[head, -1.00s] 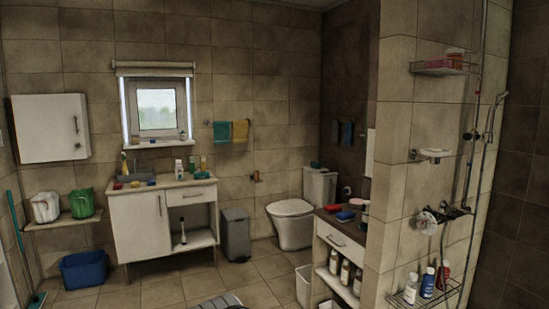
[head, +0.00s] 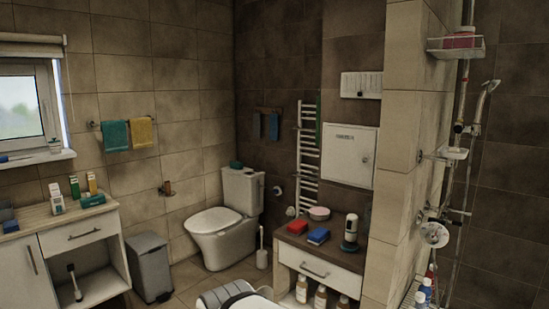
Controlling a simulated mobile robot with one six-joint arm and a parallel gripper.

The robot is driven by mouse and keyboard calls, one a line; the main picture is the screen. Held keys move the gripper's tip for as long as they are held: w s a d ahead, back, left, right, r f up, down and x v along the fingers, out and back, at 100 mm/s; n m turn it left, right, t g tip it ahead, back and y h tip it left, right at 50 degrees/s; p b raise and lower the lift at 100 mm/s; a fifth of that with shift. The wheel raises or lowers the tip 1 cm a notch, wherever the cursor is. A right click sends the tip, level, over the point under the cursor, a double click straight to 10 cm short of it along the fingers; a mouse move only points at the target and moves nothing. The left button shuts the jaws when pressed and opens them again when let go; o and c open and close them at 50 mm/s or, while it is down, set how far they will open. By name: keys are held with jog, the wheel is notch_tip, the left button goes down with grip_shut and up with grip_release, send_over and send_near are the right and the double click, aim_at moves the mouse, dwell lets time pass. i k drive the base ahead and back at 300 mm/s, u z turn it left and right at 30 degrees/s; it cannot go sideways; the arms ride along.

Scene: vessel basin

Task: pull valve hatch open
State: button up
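The valve hatch looks to be the white square panel (head: 348,155) on the dark tiled wall, right of the towel radiator. It appears shut, flush in its frame, with dark lettering at its upper left and a small handle or latch by its right edge. It hangs above the low cabinet, just left of the light tiled partition. My gripper is not in view. A white and grey part at the bottom edge seems to be my own body.
A low cabinet (head: 320,262) with sponges and a dispenser stands below the hatch. The partition (head: 405,130) is close on its right. A smaller white panel (head: 361,85) is above. Left are the toilet (head: 222,222), bin (head: 150,268) and towel radiator (head: 307,150). Little floor shows.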

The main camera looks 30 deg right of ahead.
aim_at(349, 153)
jog(key=z, duration=1)
jog(key=i, duration=1.4)
jog(key=z, duration=0.85)
jog(key=k, duration=0.65)
jog(key=z, duration=0.2)
jog(key=i, duration=0.7)
jog(key=u, duration=0.2)
